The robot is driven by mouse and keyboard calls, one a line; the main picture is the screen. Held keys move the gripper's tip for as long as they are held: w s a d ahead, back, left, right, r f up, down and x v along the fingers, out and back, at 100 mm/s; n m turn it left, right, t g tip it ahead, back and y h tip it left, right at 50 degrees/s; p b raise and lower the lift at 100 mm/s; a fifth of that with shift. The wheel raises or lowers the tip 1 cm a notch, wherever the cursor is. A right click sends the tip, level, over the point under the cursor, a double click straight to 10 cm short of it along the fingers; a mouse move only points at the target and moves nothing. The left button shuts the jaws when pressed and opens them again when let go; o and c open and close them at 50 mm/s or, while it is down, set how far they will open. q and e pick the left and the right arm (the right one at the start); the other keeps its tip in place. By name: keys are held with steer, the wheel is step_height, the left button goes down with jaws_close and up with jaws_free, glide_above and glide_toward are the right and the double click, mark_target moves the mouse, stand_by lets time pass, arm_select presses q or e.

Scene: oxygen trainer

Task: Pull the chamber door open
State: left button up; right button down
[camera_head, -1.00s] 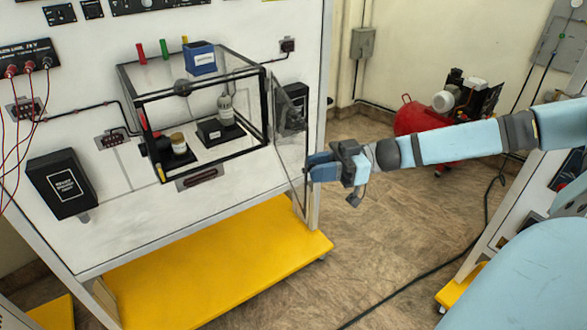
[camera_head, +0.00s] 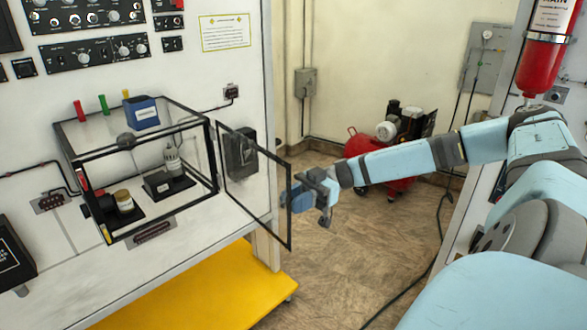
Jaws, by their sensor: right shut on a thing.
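The chamber (camera_head: 110,190) is a clear box with a black frame, mounted on the white panel at the left. Its door (camera_head: 250,185), a clear pane with a black frame, stands swung out to the right of the chamber's right side. My right gripper (camera_head: 292,197) is at the door's outer edge and is shut on it; the exact contact of the fingers is partly hidden. Inside the chamber are a jar with a yellowish lid (camera_head: 124,200) and a grey cylindrical fitting (camera_head: 172,160) on dark bases. My left gripper is not in view.
A blue box (camera_head: 143,112) sits on the chamber's top. A dark box (camera_head: 240,152) on the panel shows behind the door. A yellow base shelf (camera_head: 215,290) lies below. A red compressor (camera_head: 375,150) stands on the floor behind my right arm.

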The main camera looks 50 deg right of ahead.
steer(key=c, duration=0.9)
jaws_free()
steer(key=shift+d, duration=0.1)
steer(key=d+b, duration=0.1)
steer(key=d, duration=0.3)
steer(key=s+d+b, duration=0.1)
steer(key=d, duration=0.4)
steer(key=s+d+b, duration=0.1)
steer(key=d, duration=0.3)
steer(key=shift+s+d, duration=0.2)
steer(key=shift+d, duration=0.05)
steer(key=shift+a, duration=0.1)
steer(key=w+a+f+m+t+h+p, duration=0.25)
steer(key=a+f+m+t, duration=0.4)
steer(key=a+f, duration=1.75)
steer(key=s+a+f+m+h, duration=0.2)
steer(key=s+a+f+h, duration=0.1)
steer(key=s+a+h, duration=0.1)
steer(key=s+a+f+m+t+h+p, duration=0.1)
steer(key=s+a+f+m+h, duration=0.1)
steer(key=a, duration=0.4)
steer(key=s+a+f+m+h, duration=0.2)
steer(key=s+a+f+h, duration=0.2)
steer(key=s+a+h, duration=0.1)
steer(key=shift+s+a+f+m+h+p, duration=0.2)
steer(key=shift+s+m+h+p, duration=0.15)
steer(key=shift+h, duration=0.2)
